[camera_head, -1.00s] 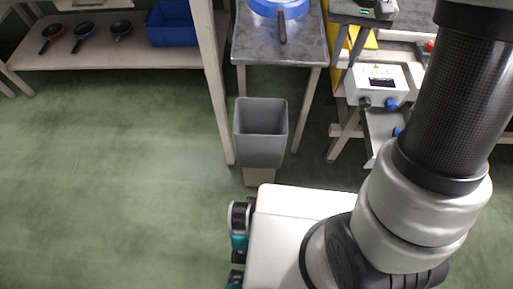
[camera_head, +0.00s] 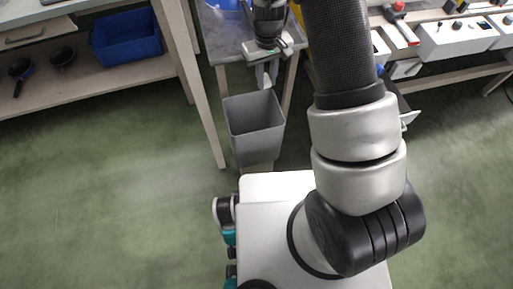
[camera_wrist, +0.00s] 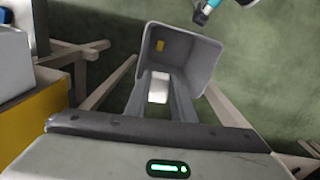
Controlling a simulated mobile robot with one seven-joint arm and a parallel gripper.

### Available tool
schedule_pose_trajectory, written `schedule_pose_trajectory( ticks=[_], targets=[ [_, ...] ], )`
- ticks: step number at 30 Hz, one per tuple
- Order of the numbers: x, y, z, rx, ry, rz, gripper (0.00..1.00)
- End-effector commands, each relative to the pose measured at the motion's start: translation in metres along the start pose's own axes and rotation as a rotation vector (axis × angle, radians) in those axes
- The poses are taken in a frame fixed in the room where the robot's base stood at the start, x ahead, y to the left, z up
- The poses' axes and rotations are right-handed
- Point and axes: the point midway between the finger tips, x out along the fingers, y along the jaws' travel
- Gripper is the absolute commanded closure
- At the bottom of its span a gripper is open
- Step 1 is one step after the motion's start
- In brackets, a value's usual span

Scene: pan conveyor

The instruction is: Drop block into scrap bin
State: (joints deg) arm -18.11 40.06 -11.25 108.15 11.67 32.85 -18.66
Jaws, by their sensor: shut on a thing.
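My gripper (camera_head: 266,78) points down just above the bin's far rim in that view. In the wrist view my gripper (camera_wrist: 167,92) is shut on a small white block (camera_wrist: 158,88), held between the fingertips. The open bin (camera_wrist: 198,50) lies below and beyond the block there. A small yellow piece (camera_wrist: 159,45) shows inside the bin. The block is hard to make out in the head view.
A metal table (camera_head: 226,42) with a blue item stands behind the bin, and a wooden post (camera_head: 188,75) is left of it. A blue crate (camera_head: 126,38) and dark pans (camera_head: 62,56) sit on a shelf. White control boxes (camera_head: 452,38) are at right. Floor at left is clear.

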Motion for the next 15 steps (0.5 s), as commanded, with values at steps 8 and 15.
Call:
schedule_pose_trajectory(
  ticks=[8,15],
  targets=[
    [0.065,-0.025,0.003,-0.088,0.001,-0.015,0.98],
    [0.081,-0.027,0.002,-0.091,0.003,-0.016,0.98]
  ],
)
